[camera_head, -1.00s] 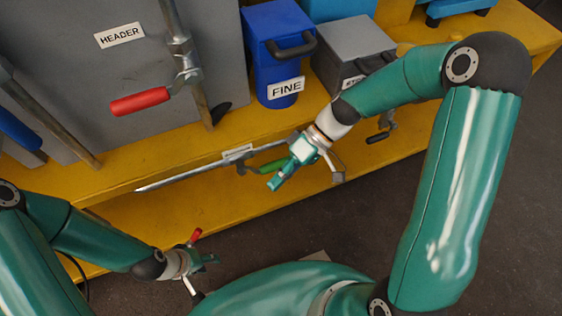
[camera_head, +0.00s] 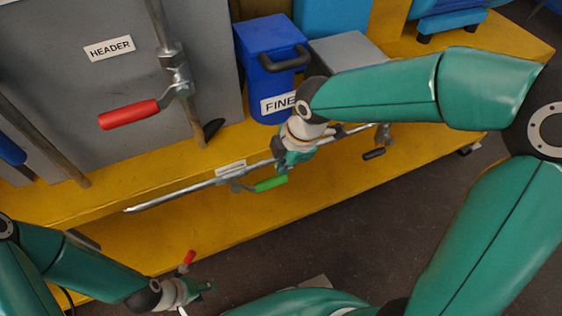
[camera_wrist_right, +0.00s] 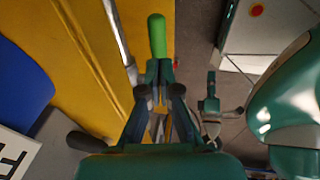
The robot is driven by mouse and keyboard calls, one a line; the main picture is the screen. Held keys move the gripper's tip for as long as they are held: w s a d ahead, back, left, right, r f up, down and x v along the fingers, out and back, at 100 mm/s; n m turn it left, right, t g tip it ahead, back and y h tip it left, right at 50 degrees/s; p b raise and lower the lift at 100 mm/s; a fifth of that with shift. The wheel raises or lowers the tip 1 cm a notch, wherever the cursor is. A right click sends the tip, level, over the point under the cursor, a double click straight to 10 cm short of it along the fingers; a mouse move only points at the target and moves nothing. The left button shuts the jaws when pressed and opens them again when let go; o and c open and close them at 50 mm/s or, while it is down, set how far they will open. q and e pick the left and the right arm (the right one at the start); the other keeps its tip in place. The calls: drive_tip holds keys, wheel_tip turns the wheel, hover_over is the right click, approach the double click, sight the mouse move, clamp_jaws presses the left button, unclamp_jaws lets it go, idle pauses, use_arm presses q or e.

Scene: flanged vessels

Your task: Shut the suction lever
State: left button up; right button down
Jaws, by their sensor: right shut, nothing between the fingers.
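A green-handled lever (camera_head: 270,184) sits on a long grey pipe (camera_head: 170,196) along the yellow bench front, beside a small label (camera_head: 230,169) too small to read, so I cannot confirm it is the suction lever. In the right wrist view the green handle (camera_wrist_right: 157,36) points away, just beyond my right fingertips. My right gripper (camera_head: 283,165) is shut and empty at the pipe, close behind the handle; contact cannot be told. It also shows in the right wrist view (camera_wrist_right: 158,75). My left gripper (camera_head: 203,299) is open and empty low at the left, away from the lever.
A black-handled lever (camera_head: 374,153) is on the pipe further right. A large red lever (camera_head: 128,114) hangs by the HEADER plate (camera_head: 110,47). A small red handle (camera_head: 187,258) is near my left gripper. A blue FINE bin (camera_head: 262,75) stands behind. Dark floor is clear in front.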

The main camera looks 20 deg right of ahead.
sight(276, 181)
drive_tip(key=b+x, duration=0.2)
drive_tip(key=x, duration=0.5)
drive_tip(key=shift+w+f+b, duration=0.1)
drive_tip(key=shift+f+b, duration=0.25)
